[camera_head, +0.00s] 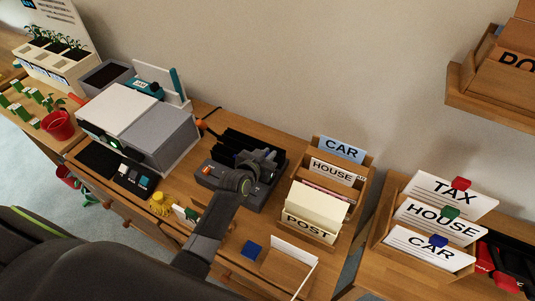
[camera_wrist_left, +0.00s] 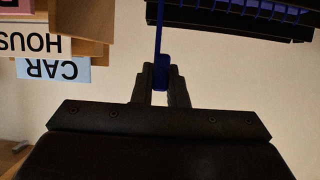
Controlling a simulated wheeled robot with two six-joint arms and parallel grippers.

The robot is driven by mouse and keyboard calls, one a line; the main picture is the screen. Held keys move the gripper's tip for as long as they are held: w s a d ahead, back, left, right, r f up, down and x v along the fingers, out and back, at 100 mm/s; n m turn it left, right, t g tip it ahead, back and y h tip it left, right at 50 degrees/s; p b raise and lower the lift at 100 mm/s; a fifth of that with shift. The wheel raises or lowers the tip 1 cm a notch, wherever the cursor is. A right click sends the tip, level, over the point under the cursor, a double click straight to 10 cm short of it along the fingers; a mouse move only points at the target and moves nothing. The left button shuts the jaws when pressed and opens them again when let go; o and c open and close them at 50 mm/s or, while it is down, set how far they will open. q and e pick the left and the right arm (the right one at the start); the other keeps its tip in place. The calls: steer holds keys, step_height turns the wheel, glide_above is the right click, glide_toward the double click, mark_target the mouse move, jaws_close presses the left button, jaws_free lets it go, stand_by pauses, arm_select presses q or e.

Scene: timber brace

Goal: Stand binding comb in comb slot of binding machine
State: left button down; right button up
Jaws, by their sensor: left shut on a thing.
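The dark binding machine (camera_head: 208,172) stands on the desk near the middle of the head view. My left gripper (camera_head: 268,156) is over it, and its arm hides part of it. In the left wrist view, my left gripper (camera_wrist_left: 160,85) is shut on a blue piece of the binding comb (camera_wrist_left: 159,35). This blue strip runs up the picture to a black bar with blue edging (camera_wrist_left: 235,22). I cannot tell whether the comb is seated in the comb slot, which is hidden in the head view. My right gripper is not in view.
A wooden file holder (camera_head: 315,232) with labelled cards stands right of the machine. A grey and white machine (camera_head: 160,135) stands left. A yellow object (camera_head: 158,205), a blue square (camera_head: 251,250) and a tray (camera_head: 287,270) lie along the front. There is little free room.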

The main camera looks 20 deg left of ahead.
arm_select(q)
steer(key=shift+f+b, duration=1.65)
steer(key=shift+f, duration=0.45)
steer(key=c, duration=0.9)
jaws_free()
steer(key=shift+r, duration=0.1)
step_height(320, 180, up, 8)
steer(key=p, duration=0.8)
